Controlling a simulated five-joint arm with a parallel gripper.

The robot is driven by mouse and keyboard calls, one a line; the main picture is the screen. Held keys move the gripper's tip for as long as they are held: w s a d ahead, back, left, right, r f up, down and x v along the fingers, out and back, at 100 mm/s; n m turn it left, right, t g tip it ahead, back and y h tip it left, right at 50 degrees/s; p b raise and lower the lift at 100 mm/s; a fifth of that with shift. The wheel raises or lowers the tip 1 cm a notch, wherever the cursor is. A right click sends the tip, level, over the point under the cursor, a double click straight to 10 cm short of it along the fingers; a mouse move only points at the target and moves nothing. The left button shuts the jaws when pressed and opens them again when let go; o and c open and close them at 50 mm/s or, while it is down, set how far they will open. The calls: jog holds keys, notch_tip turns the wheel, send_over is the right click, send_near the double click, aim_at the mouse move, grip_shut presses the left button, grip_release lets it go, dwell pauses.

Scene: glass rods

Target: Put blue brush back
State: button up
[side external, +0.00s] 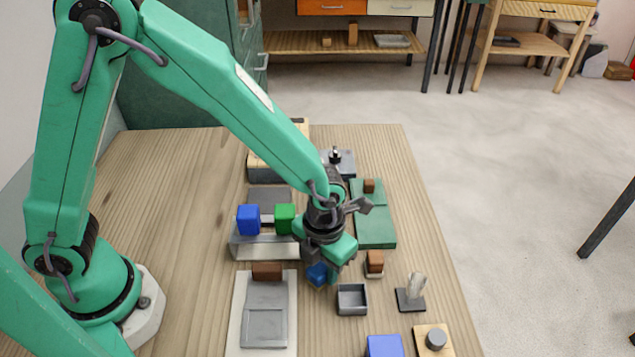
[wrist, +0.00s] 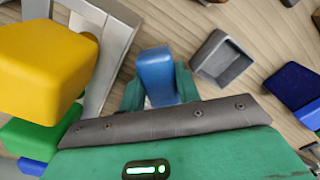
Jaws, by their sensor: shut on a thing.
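My gripper (side external: 326,262) points down over the middle of the table. It is shut on a blue block-like piece (side external: 317,274), which I take to be the blue brush. In the wrist view the blue brush (wrist: 156,76) sits between the green fingers. Its lower end is hidden, so I cannot tell whether it touches the table. A grey rack (side external: 262,252) stands just left of my gripper, with a blue block (side external: 248,219) and a green block (side external: 285,218) on top. In the wrist view a yellow block (wrist: 42,62) is also at the rack (wrist: 112,45).
A small empty grey tray (side external: 352,300) lies right of the gripper. A brown-topped block (side external: 375,262), a grey peg stand (side external: 412,294) and another blue block (side external: 385,346) are nearby. A pale board with a grey plate (side external: 265,320) lies in front.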

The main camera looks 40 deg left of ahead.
jog(key=shift+f, duration=0.2)
jog(key=o, duration=0.7)
jog(key=shift+c, duration=0.2)
jog(key=shift+r, duration=0.2)
notch_tip(320, 180, up, 12)
jog(key=shift+a, duration=0.1)
dwell(0.7)
